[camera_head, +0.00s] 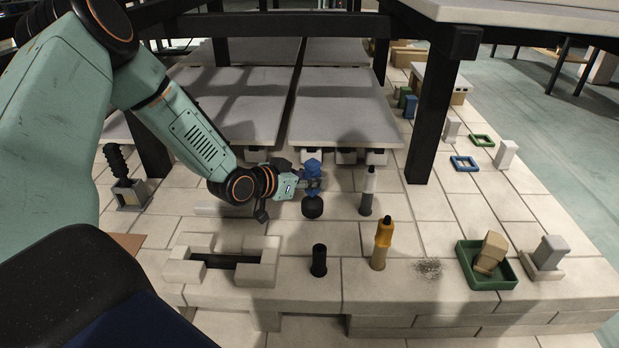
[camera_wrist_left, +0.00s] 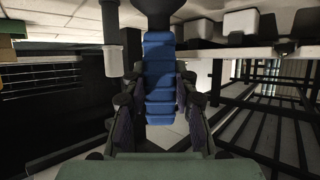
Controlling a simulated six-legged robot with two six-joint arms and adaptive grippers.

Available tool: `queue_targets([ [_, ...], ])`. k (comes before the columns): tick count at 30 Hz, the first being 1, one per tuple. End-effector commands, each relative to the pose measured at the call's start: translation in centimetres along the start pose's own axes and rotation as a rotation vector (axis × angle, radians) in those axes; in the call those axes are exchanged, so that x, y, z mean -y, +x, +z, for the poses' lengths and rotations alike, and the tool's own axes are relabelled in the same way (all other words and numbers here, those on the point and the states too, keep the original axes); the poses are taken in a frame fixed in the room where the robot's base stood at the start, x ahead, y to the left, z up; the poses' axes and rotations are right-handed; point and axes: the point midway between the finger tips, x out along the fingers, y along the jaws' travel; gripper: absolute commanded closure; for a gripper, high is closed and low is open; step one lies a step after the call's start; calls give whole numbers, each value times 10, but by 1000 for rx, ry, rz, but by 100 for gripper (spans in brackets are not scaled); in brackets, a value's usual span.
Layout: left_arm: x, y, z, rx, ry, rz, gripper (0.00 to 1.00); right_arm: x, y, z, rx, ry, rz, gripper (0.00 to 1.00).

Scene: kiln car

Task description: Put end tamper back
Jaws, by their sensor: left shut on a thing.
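My left gripper (camera_head: 304,183) comes in from the left and is shut on the blue ribbed handle (camera_head: 313,166) of a tamper. The tamper's dark round head (camera_head: 312,207) hangs below the fingers, over the pale block deck. In the left wrist view the blue handle (camera_wrist_left: 159,75) stands between the two fingers, with the dark head (camera_wrist_left: 157,12) at the top edge. A black upright cylinder (camera_head: 319,260) stands nearer the front, apart from the tamper; whether it is hollow is hard to tell. My right gripper is not in view.
A yellow-topped tool (camera_head: 382,243) and a grey-and-white tool (camera_head: 368,190) stand upright to the right. A slotted pale block frame (camera_head: 181,270) lies front left. A green tray (camera_head: 478,278) holds a tan block. Dark posts (camera_head: 440,110) and grey slabs (camera_head: 340,110) stand behind.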

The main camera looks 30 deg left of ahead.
Motion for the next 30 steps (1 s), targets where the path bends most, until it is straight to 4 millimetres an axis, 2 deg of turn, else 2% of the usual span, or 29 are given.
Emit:
queue_targets([
  [30,0,3,5,-3,1,-1,100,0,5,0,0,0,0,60],
])
